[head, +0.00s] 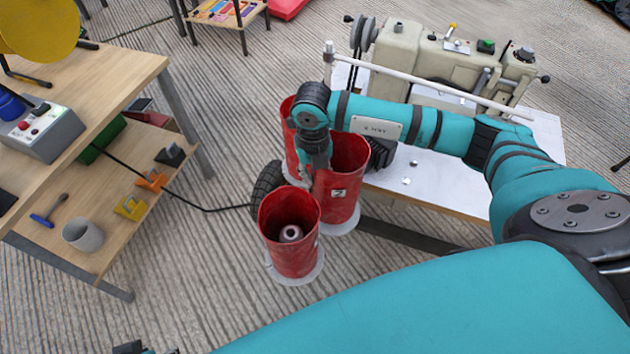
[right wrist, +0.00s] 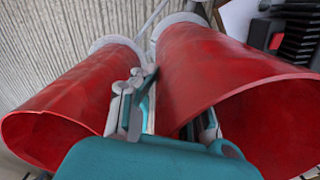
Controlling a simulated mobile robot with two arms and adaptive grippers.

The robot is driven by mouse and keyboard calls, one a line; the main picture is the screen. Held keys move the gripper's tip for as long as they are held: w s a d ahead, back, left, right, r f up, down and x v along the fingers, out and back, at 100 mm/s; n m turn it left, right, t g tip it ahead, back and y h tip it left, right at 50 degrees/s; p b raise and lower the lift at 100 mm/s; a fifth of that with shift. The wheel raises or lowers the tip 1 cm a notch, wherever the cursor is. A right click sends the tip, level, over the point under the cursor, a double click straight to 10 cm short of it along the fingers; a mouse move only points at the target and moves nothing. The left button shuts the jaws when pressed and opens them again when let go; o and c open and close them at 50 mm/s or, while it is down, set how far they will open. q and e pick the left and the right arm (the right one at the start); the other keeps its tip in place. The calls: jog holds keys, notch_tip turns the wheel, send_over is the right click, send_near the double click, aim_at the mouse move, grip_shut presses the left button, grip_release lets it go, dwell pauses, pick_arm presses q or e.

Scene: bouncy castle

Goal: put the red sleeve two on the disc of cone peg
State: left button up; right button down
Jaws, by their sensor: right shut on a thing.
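Red sleeve two (head: 345,198), an open tube marked with a 2, stands upright with a pale disc (head: 341,228) at its lower end. My right gripper (head: 318,165) is shut on its wall near the rim. In the right wrist view, one finger (right wrist: 212,125) is inside the sleeve (right wrist: 225,75) and the other (right wrist: 135,110) is outside. Whether its lower edge rests on the disc is unclear. Any peg inside it is hidden. Only a dark sliver, perhaps my left gripper (head: 145,349), shows at the bottom edge.
A front red sleeve (head: 292,258) stands around a grey round-topped peg (head: 290,233). Another red sleeve (head: 289,140) stands behind. A black tyre (head: 267,183) is close left. A white table (head: 430,195) with a machine stands right; a wooden bench (head: 130,70) stands left.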

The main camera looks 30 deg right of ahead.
aim_at(314, 191)
notch_tip(314, 191, down, 3)
jog(key=shift+f+b, duration=0.2)
jog(key=shift+b, duration=0.15)
jog(key=shift+r, duration=0.1)
jog(key=c, duration=1.9)
grip_release()
jog(key=shift+c, duration=0.2)
jog(key=o, duration=0.5)
jog(key=shift+c, duration=0.2)
